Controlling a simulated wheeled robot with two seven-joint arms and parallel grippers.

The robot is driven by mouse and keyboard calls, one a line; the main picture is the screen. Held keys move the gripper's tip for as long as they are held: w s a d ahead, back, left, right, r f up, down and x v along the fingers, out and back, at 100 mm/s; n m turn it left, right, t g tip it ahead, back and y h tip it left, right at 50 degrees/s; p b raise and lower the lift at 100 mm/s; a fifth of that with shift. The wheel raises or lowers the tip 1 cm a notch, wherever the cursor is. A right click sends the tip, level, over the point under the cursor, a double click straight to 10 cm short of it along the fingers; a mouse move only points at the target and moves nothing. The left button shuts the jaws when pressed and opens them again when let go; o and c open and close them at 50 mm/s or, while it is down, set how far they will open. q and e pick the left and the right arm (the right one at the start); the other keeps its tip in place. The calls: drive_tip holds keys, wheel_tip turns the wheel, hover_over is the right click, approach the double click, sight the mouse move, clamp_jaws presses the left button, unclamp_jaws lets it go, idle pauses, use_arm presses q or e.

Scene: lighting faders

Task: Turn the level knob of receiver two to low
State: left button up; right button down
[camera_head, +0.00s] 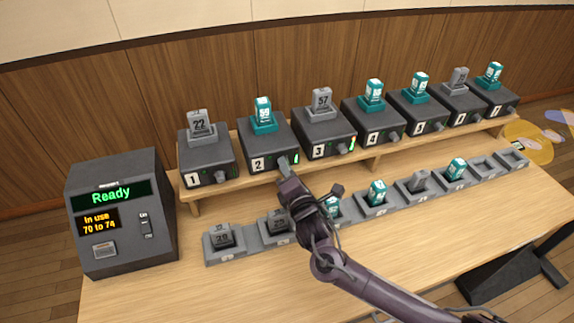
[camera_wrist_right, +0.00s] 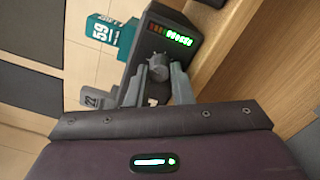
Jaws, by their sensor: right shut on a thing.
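Receiver two (camera_head: 264,140) is a dark box marked 2 on the raised shelf, with a teal unit (camera_head: 263,112) docked on top. In the wrist view that teal unit reads 59 (camera_wrist_right: 108,36). My right gripper (camera_head: 285,167) is at the front of receiver two, its fingers around the level knob. In the wrist view the grey level knob (camera_wrist_right: 158,67) shows between the two fingertips. The level meter (camera_wrist_right: 172,35) beside it has several green segments lit and dim red ones at one end. In the head view the gripper hides the knob. My left gripper is out of view.
Other receivers stand in a row: receiver one (camera_head: 205,158) on the left, receiver three (camera_head: 323,132) close on the right. A console (camera_head: 120,212) reads Ready.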

drive_tip(key=shift+w+d+r+n+p, duration=0.1)
drive_tip(key=shift+n+p, duration=4.1)
drive_tip(key=shift+n, duration=3.4)
drive_tip(key=shift+d+n+p, duration=0.1)
drive_tip(key=shift+n+p, duration=4.05)
drive_tip(key=shift+n, duration=3.45)
drive_tip(key=c, duration=1.3)
unclamp_jaws()
